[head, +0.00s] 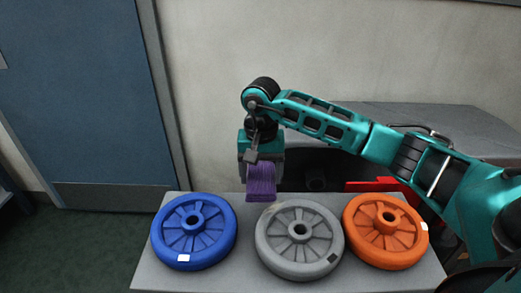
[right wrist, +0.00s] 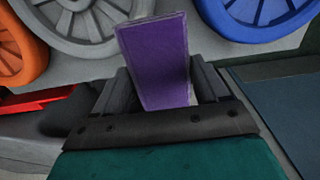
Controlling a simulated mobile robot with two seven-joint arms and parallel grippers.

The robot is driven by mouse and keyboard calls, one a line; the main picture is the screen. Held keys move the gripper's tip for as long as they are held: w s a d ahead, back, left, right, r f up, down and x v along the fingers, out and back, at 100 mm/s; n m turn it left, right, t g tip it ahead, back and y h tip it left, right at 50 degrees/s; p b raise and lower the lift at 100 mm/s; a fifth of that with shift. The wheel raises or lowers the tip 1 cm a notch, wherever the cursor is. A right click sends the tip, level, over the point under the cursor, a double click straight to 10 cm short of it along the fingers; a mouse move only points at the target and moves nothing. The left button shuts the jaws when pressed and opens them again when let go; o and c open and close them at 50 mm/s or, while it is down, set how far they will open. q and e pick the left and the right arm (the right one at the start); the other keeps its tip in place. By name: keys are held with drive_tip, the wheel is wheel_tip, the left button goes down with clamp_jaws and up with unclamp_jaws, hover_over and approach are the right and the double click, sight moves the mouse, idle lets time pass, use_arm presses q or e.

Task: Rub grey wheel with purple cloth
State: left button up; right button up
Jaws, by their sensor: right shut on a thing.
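The grey wheel (head: 276,250) lies flat on a grey table, in the middle of three wheels. It also shows at the top of the right wrist view (right wrist: 92,24). My right gripper (head: 262,170) is shut on the purple cloth (head: 261,186), which sticks out of the jaws as a flat block. In the right wrist view the cloth (right wrist: 155,62) stands between the two dark fingers. In the head view the cloth is just behind the grey wheel and left of its hub. I cannot tell whether it touches the rim. My left gripper is not in view.
A blue wheel (head: 180,240) lies at the left of the table (head: 155,276) and an orange wheel (head: 385,247) at the right. A red object (head: 372,186) and dark items are behind the table. A blue door (head: 85,100) is at the far left.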

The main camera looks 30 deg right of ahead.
drive_tip(key=shift+r, duration=0.6)
drive_tip(key=shift+r+p, duration=0.4)
drive_tip(key=shift+p, duration=0.1)
drive_tip(key=shift+r, duration=0.45)
drive_tip(key=shift+r+p, duration=0.55)
drive_tip(key=shift+p, duration=0.1)
drive_tip(key=shift+r, duration=0.1)
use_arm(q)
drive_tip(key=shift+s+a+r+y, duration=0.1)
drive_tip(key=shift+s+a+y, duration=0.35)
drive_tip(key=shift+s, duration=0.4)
